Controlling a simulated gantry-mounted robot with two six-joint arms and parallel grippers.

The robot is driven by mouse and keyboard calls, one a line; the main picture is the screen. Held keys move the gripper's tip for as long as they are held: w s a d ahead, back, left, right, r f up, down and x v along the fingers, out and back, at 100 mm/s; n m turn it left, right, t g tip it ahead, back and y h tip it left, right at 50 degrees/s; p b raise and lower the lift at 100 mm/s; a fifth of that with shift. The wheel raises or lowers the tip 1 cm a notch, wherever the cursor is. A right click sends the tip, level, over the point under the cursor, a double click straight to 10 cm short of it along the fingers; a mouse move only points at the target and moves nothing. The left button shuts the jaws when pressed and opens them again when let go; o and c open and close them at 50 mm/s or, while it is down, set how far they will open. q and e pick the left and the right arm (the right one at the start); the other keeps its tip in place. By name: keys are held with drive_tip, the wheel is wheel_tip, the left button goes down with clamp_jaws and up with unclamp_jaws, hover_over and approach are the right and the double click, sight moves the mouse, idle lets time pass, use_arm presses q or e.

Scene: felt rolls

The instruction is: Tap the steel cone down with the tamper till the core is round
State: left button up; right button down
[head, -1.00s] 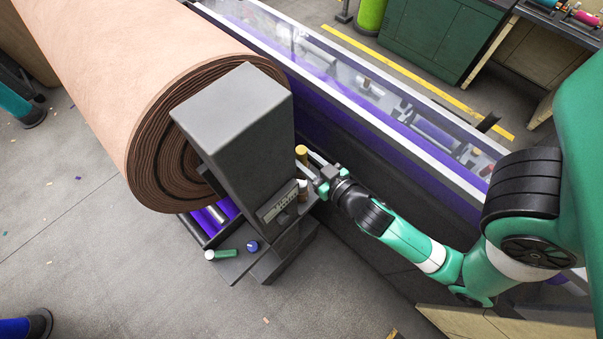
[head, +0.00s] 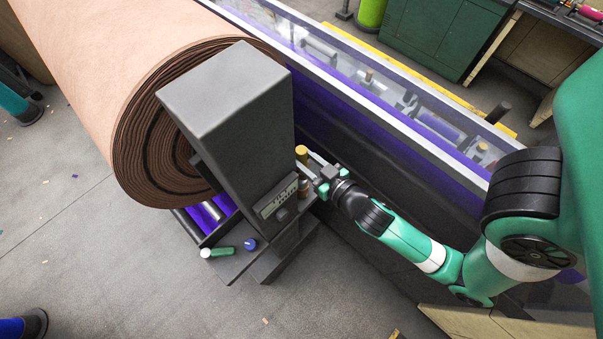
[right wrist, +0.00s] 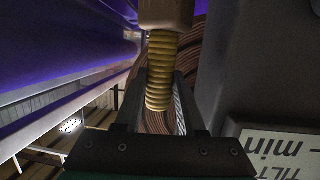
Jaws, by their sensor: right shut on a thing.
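My right gripper (head: 318,172) is shut on the tamper beside the dark grey post, on its right side. The tamper's yellow end (head: 301,153) shows in the head view just past the fingers. In the right wrist view its ribbed yellow handle (right wrist: 161,75) stands between the fingers (right wrist: 163,108), with a wider tan part (right wrist: 166,14) above. The brown felt roll (head: 150,110) lies with its spiral end towards the post. Its core is mostly hidden behind the post, and I cannot make out the steel cone. My left gripper is not in view.
The grey post (head: 230,95) stands close to my right gripper, with a labelled panel (head: 277,199). A green cylinder (head: 218,252) and a blue-capped item (head: 250,244) lie on a low ledge. A long machine with a clear cover (head: 400,100) runs behind. The floor at lower left is mostly clear.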

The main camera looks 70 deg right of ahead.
sight(305, 154)
wheel_tip(305, 154, up, 4)
drive_tip(key=shift+f+p, duration=0.25)
drive_tip(key=shift+p, duration=0.65)
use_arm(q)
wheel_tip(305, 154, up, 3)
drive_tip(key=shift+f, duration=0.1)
use_arm(e)
drive_tip(key=shift+f, duration=0.15)
use_arm(q)
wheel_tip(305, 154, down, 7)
drive_tip(key=b, duration=0.8)
use_arm(e)
wheel_tip(305, 154, down, 8)
drive_tip(key=shift+r, duration=0.15)
drive_tip(key=shift+r+p, duration=0.4)
drive_tip(key=shift+p, duration=0.2)
use_arm(q)
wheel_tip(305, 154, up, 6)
drive_tip(key=p, duration=0.5)
drive_tip(key=shift+p, duration=0.35)
use_arm(e)
wheel_tip(305, 154, up, 6)
drive_tip(key=shift+r, duration=0.1)
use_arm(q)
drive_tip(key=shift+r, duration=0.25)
use_arm(e)
drive_tip(key=shift+r, duration=0.1)
